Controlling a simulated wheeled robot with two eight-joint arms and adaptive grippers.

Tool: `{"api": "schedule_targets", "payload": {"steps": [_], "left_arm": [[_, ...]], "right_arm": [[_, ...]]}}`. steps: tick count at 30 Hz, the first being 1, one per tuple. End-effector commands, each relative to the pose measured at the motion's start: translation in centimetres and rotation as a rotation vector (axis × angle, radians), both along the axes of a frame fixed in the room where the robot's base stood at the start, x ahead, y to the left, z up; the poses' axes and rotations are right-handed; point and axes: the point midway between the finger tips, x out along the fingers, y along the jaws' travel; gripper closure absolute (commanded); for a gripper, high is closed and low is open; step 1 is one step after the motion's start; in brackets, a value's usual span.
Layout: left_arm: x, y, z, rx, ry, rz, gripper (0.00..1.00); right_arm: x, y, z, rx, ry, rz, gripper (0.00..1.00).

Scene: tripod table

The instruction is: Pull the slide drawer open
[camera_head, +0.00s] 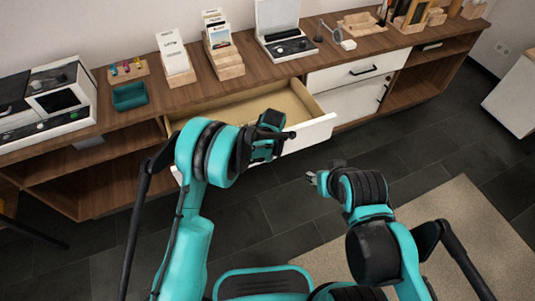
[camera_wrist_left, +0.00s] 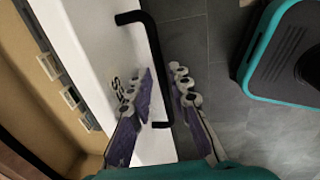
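My left gripper (camera_head: 283,136) is at the drawer front. In the head view the gripper hides the handle. My right gripper (camera_head: 317,180) is in front of the cabinet, clear of the drawer; its finger gap is too small to judge.
The dark floor (camera_head: 400,145) is clear around a beige rug (camera_head: 455,215).

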Motion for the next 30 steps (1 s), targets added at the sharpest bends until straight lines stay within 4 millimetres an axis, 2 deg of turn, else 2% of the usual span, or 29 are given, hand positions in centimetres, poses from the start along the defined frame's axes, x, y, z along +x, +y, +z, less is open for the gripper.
{"api": "schedule_targets", "payload": {"steps": [5, 12, 18, 24, 30], "left_arm": [[-0.3, -0.1, 1.7, 0.000, 0.000, -0.001, 0.81], [-1.3, -0.4, 6.8, 0.000, 0.000, -0.001, 0.81], [-1.9, -0.6, 10.3, 0.000, 0.000, 0.000, 0.81], [-2.1, -0.7, 11.7, 0.000, 0.000, 0.000, 0.81], [-2.1, -0.7, 11.8, 0.000, 0.000, 0.000, 0.81]], "right_arm": [[0.0, 0.0, 0.0, 0.000, 0.000, 0.000, 0.60], [0.0, 0.0, 0.0, 0.000, 0.000, 0.000, 0.60], [0.0, 0.0, 0.0, 0.000, 0.000, 0.000, 0.60], [0.0, 0.0, 0.0, 0.000, 0.000, 0.000, 0.60], [0.0, 0.0, 0.0, 0.000, 0.000, 0.000, 0.60]]}}
